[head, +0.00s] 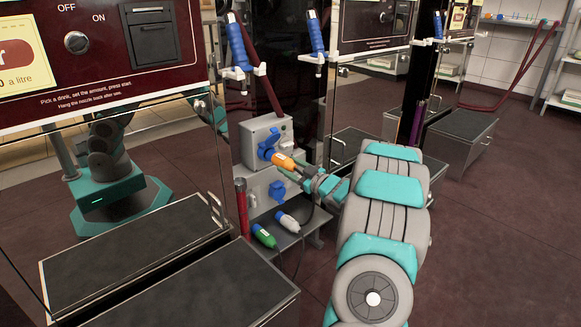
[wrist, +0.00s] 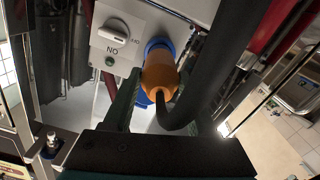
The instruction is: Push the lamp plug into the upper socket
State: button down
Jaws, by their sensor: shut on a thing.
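An orange plug (head: 284,161) with a black cable is held in my gripper (head: 296,171), its front end against the blue upper socket (head: 267,146) on the grey box. In the wrist view the orange plug (wrist: 160,73) is between my gripper's fingers (wrist: 160,97), lined up with the blue ring of the socket (wrist: 156,44). I cannot tell how deep it sits. The blue lower socket (head: 277,190) is below. A green plug (head: 264,236) and a white plug (head: 287,222) lie on the low shelf. No label shows which plug is the lamp's.
A grey switch plate with a white knob (wrist: 117,33) and a green button is beside the socket. A dark red pipe (head: 241,205) stands left of the box. Dispenser cabinets flank the box closely. Open floor (head: 480,240) lies to the right.

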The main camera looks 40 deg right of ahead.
aim_at(284, 163)
jog(key=shift+w+a+p, duration=0.15)
jog(key=shift+w+p, duration=0.4)
jog(key=shift+w, duration=1.1)
dwell(0.4)
jog(key=shift+c, duration=0.6)
grip_release()
jog(key=shift+s, duration=0.1)
jog(key=s, duration=0.7)
jog(key=shift+s+d, duration=0.3)
jog(key=shift+s, duration=0.05)
jog(key=shift+w, duration=0.1)
